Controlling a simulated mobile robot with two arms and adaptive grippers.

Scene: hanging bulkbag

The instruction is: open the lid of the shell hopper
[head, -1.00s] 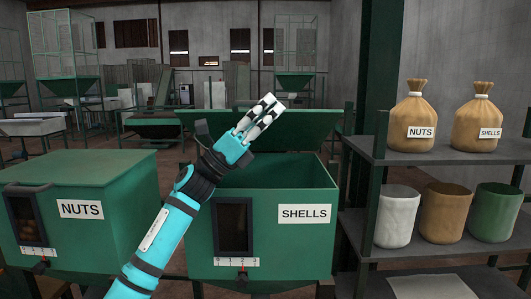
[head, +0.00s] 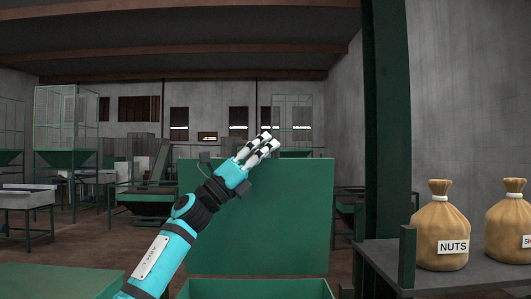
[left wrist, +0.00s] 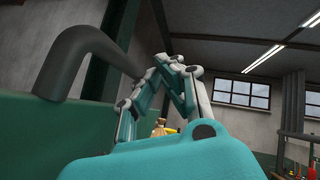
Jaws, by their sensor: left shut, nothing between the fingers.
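The shell hopper (head: 240,289) shows at the bottom of the head view, only its top rim in frame. Its green lid (head: 270,220) stands up behind the opening, its broad face towards me. My left gripper (head: 268,142) is shut and empty, its fingertips just above the lid's top edge in the picture. It also shows in the left wrist view (left wrist: 165,65) with the fingers together. A thick grey bent handle (left wrist: 95,42) is beside the fingers there, on a green panel (left wrist: 40,130); the fingers are not around it. My right gripper is not in view.
The nuts hopper's top (head: 60,282) is at lower left. A dark green post (head: 387,130) rises right of the lid. A grey shelf (head: 385,262) beside it carries a nuts bag (head: 440,228) and a second bag (head: 508,235). Tables and machines stand farther back.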

